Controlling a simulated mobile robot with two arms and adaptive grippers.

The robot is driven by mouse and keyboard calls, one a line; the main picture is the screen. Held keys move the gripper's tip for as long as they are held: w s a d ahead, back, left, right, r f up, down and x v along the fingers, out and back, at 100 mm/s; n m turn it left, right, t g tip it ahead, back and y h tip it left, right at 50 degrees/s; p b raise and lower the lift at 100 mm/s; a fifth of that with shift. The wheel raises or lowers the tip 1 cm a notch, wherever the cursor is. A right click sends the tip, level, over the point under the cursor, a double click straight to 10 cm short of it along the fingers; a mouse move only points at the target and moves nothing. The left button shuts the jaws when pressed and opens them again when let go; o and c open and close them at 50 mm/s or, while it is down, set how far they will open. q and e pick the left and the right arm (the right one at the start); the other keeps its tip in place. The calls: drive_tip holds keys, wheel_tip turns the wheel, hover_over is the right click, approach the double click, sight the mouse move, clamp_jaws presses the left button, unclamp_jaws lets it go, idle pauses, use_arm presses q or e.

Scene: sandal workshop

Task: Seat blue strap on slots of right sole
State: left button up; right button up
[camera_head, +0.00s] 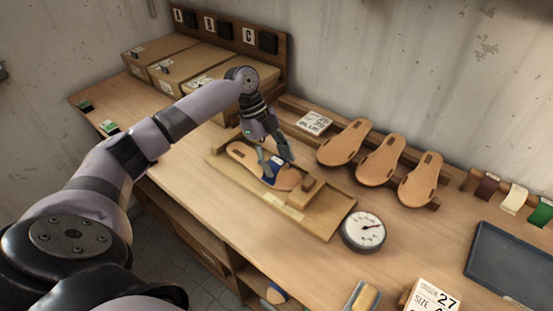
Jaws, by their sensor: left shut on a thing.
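The blue strap (277,169) is at the middle of a tan sole (244,153) on the wooden jig board (318,214). My left gripper (275,166) is shut on the blue strap and holds it at the sole. I cannot tell whether the strap touches the slots, as the fingers cover part of it. My right gripper is out of view.
Several tan soles (381,158) lean on a rack behind the jig. A round dial gauge (363,231) stands right of the board. Coloured straps (513,199) hang at the right above a dark tray (512,264). Cardboard boxes (184,77) stand at the back left.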

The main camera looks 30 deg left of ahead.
use_arm(q)
drive_tip(key=shift+f, duration=0.15)
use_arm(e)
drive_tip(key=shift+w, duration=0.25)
use_arm(q)
drive_tip(key=o, duration=0.9)
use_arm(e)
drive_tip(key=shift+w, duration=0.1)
